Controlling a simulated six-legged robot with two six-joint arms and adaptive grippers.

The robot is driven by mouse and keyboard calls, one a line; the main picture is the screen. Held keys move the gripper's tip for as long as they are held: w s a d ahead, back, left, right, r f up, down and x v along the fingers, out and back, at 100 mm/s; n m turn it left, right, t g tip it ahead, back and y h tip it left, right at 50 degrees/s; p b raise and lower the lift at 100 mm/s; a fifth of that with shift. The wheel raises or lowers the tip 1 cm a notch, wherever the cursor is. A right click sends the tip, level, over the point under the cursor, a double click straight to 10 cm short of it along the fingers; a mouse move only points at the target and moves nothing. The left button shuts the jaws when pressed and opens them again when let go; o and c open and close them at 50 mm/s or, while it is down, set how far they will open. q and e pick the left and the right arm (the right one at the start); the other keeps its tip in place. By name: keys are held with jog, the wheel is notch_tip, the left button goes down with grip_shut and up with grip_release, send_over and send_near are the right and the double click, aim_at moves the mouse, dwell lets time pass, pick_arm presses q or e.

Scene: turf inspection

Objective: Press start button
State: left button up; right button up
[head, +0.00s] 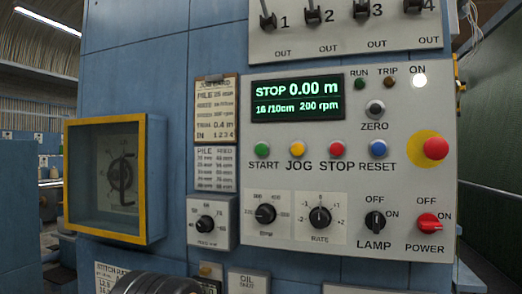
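The green START button (261,149) sits at the left of a row of buttons on the light grey control panel (447,185). Its label is below it, and nothing covers it. To its right are the yellow JOG button (297,147), the red STOP button (337,148) and the blue RESET button (378,148). The display (297,98) above reads STOP, 0.00 m and 200 rpm. The ON light (419,81) glows white; the RUN light (359,84) looks dark green and unlit. Neither gripper can be made out in the head view.
A large red mushroom button (435,148) on a yellow disc is at the panel's right. Dials and the red POWER knob (428,222) lie below the buttons. A yellow-framed box (156,180) juts out at left. A dark ribbed part (157,284) shows at the bottom edge.

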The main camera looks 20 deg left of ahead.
pick_arm(q)
grip_shut()
dwell(1.3)
